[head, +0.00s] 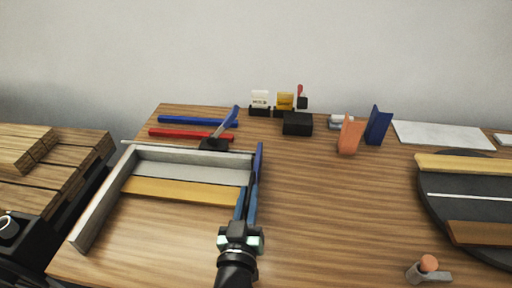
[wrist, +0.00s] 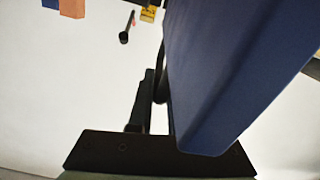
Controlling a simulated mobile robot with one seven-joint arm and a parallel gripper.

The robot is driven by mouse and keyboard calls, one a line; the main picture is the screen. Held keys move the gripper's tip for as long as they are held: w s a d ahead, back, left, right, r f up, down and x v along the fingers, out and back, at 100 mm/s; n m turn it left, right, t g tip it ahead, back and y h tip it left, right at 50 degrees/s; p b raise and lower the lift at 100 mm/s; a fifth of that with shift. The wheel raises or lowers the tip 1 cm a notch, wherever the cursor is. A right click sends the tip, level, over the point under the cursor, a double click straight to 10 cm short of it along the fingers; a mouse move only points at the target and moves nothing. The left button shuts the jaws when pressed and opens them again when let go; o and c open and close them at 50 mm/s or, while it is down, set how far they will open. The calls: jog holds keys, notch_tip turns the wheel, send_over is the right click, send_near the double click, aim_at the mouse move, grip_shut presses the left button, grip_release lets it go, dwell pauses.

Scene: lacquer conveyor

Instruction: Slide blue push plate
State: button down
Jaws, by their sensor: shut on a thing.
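The blue push plate (head: 259,160) is a narrow, upright blue panel at the right end of the grey-walled tray frame (head: 101,208) in the head view. My gripper (head: 246,208) is at the plate's near end, shut on it. In the wrist view the plate (wrist: 225,70) fills much of the right side, close to the camera, and hides part of my gripper. One dark finger shows just left of the plate. The exact contact between fingers and plate is hidden.
A yellow strip (head: 180,190) crosses the tray frame. A blue bar (head: 185,121) and red bar (head: 180,134) lie behind it. A black block (head: 297,123), orange stand (head: 350,135) and navy stand (head: 378,127) stand at the back. A dark turntable (head: 455,188) is right; the table between is clear.

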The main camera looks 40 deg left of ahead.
jog(key=shift+a, duration=0.1)
jog(key=c, duration=0.9)
grip_release()
jog(key=shift+s+d+f+b, duration=0.15)
jog(key=shift+s+d+b, duration=0.15)
jog(key=shift+s+d, duration=0.1)
jog(key=shift+b+v, duration=1.7)
jog(key=shift+v, duration=4.3)
